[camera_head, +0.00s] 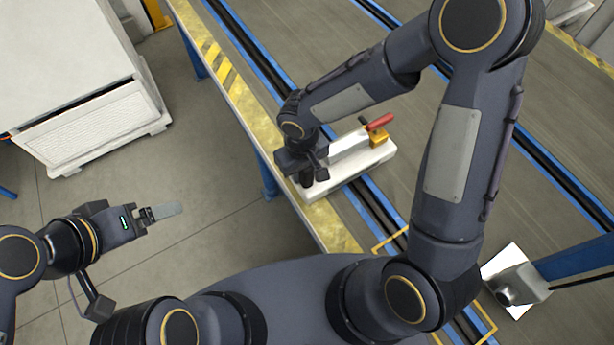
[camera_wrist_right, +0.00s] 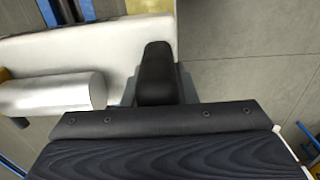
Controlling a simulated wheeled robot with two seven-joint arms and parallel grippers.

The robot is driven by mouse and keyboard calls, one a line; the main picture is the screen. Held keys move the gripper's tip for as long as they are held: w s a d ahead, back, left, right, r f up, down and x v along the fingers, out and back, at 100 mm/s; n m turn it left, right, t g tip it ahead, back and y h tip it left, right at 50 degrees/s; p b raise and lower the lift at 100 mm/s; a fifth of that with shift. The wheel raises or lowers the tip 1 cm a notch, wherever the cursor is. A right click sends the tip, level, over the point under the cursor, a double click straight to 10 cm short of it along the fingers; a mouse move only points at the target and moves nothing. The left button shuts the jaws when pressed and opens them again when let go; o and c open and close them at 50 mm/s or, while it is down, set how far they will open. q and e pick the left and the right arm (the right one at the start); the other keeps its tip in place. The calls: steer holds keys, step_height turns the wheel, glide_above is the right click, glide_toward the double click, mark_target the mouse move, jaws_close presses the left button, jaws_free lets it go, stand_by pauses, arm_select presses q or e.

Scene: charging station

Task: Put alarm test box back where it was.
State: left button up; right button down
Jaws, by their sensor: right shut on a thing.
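The alarm test box appears to be the long white unit (camera_head: 350,172) with a white cylinder, a yellow block and a red handle (camera_head: 379,121). It is at the near edge of the conveyor table, partly over the yellow border. My right gripper (camera_head: 307,172) is shut on the black upright grip at its near end. In the right wrist view the black grip (camera_wrist_right: 156,75) stands between the jaws, with the white body (camera_wrist_right: 110,42) behind. I cannot tell whether the unit rests on the table or hangs just above it. My left gripper (camera_head: 165,211) is over the floor, away from everything; its jaw opening is unclear.
The conveyor table (camera_head: 239,95) has a yellow border and blue rails. A yellow outlined square (camera_head: 389,243) lies on it nearer me. A white-and-grey device (camera_head: 518,281) stands at the right by a blue post. A white cabinet (camera_head: 90,110) stands at left; floor between is clear.

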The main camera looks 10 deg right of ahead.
steer(key=shift+w+d+f, duration=0.15)
steer(key=shift+d+f, duration=0.15)
steer(key=shift+f, duration=0.1)
steer(key=f, duration=0.2)
steer(key=f+b, duration=0.1)
steer(key=shift+w+d+f, duration=0.1)
steer(key=shift+d+f, duration=0.15)
steer(key=shift+f, duration=0.15)
steer(key=shift+r, duration=0.1)
steer(key=shift+f, duration=0.25)
steer(key=c, duration=1.2)
jaws_free()
steer(key=shift+r, duration=0.1)
steer(key=shift+o, duration=0.2)
